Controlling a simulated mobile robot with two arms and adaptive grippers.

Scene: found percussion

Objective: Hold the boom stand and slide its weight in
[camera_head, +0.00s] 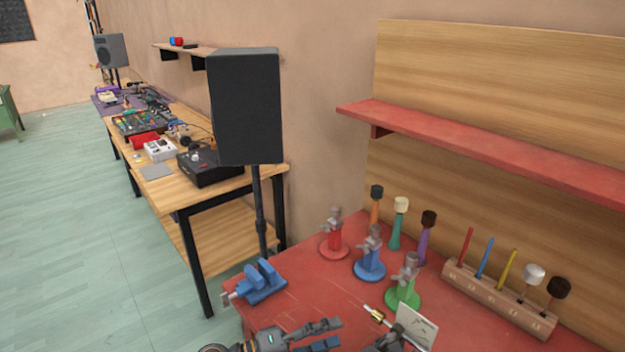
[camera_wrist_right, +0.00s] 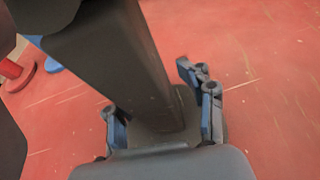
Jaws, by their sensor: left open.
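My left gripper (camera_head: 332,334) is open, at the bottom edge of the head view, low over the front of the red table, with nothing visible between its fingers. To its right, a dark fitting with a brass-coloured piece (camera_head: 375,313) shows at the bottom edge; it may be part of the boom stand, but most of it is cut off. In the right wrist view a thick dark grey post (camera_wrist_right: 118,70) runs down between the fingers of my right gripper (camera_wrist_right: 160,120). I cannot tell whether the fingers touch it. The sliding weight cannot be made out clearly.
The red table (camera_head: 312,290) holds a blue vise (camera_head: 260,282), small clamp stands with red (camera_head: 334,248), blue (camera_head: 370,268) and green (camera_head: 403,295) bases, several mallets, and a wooden holder (camera_head: 500,297). A pale card (camera_head: 417,325) stands near the front. A speaker (camera_head: 245,105) stands behind.

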